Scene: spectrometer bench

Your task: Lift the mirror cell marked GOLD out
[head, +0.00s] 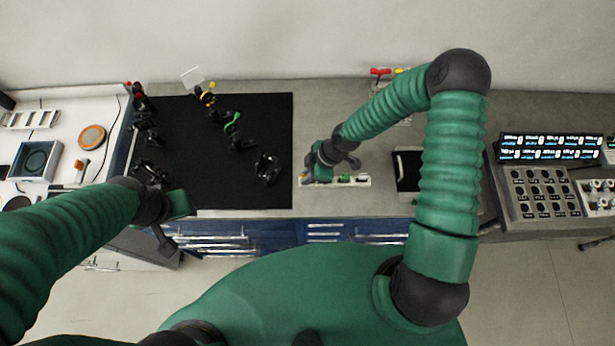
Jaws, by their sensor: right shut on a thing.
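A narrow white rack (362,181) lies on the grey bench right of the black mat, with several small pieces in it, one of them green (346,178). My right gripper (317,177) is at the rack's left end, pointing down, and is shut on a small piece there, seemingly a mirror cell. The gripper mostly hides that piece, and no GOLD marking can be read at this size. I cannot tell whether the piece is still seated in the rack. My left gripper (166,245) hangs near the bench's front edge at the left, away from the rack; its jaw opening is unclear.
The black mat (210,165) carries several dark optic mounts (267,168), one with a green part (232,123). A black-topped tray (408,170) is right of the rack, partly behind my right arm. A control panel (545,190) stands far right. Bare bench lies behind the rack.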

